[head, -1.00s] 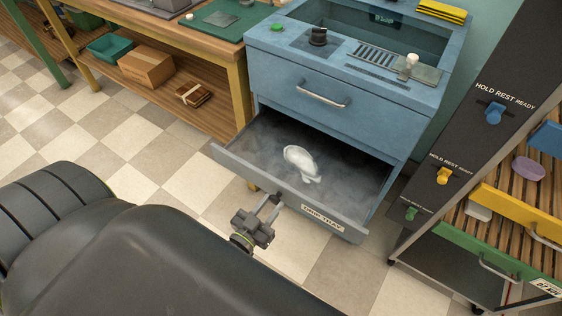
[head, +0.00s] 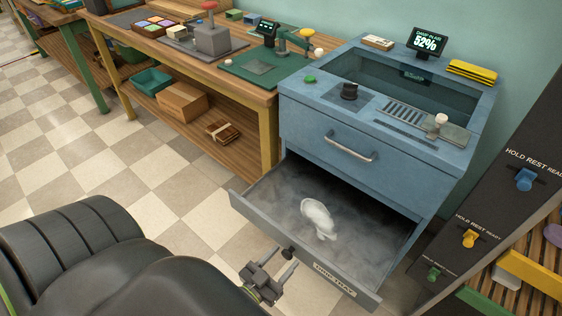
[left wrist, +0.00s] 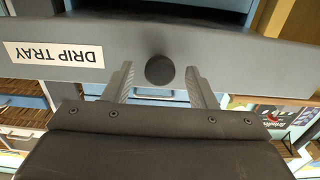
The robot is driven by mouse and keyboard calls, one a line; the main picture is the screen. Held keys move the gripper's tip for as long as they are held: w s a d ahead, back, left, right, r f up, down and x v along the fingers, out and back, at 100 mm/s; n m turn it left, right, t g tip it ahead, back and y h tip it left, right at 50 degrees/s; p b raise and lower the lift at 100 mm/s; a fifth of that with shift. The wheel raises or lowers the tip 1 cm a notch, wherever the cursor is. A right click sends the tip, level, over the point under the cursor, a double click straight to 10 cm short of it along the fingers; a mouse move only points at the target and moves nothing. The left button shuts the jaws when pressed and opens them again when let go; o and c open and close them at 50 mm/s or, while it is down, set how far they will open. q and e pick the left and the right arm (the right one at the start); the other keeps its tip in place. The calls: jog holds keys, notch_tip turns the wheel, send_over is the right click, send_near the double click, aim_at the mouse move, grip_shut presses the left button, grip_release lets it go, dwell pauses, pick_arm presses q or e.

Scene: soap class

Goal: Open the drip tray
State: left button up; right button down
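The drip tray (head: 262,223) is a grey drawer low in the blue cabinet (head: 385,185). It is pulled well out, and a white rounded lump (head: 318,218) lies on its misty-looking floor. Its front has a "DRIP TRAY" label (head: 335,280) and a dark round knob (head: 288,253). My left gripper (head: 281,268) is just in front of the knob. In the left wrist view, the knob (left wrist: 160,70) sits between the two fingers (left wrist: 160,88) with a gap on each side. That gripper is open and holds nothing. My right gripper is not in view.
A closed upper drawer with a bar handle (head: 351,148) is above the tray. A wooden bench (head: 225,80) stands left of the cabinet. A dark panel with coloured levers (head: 500,195) stands close on the right. Checkered floor (head: 150,185) is clear at left.

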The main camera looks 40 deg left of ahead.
pick_arm(q)
jog(key=s+b, duration=0.1)
jog(key=s, duration=1.6)
jog(key=shift+s+a, duration=0.25)
jog(key=shift+a, duration=0.05)
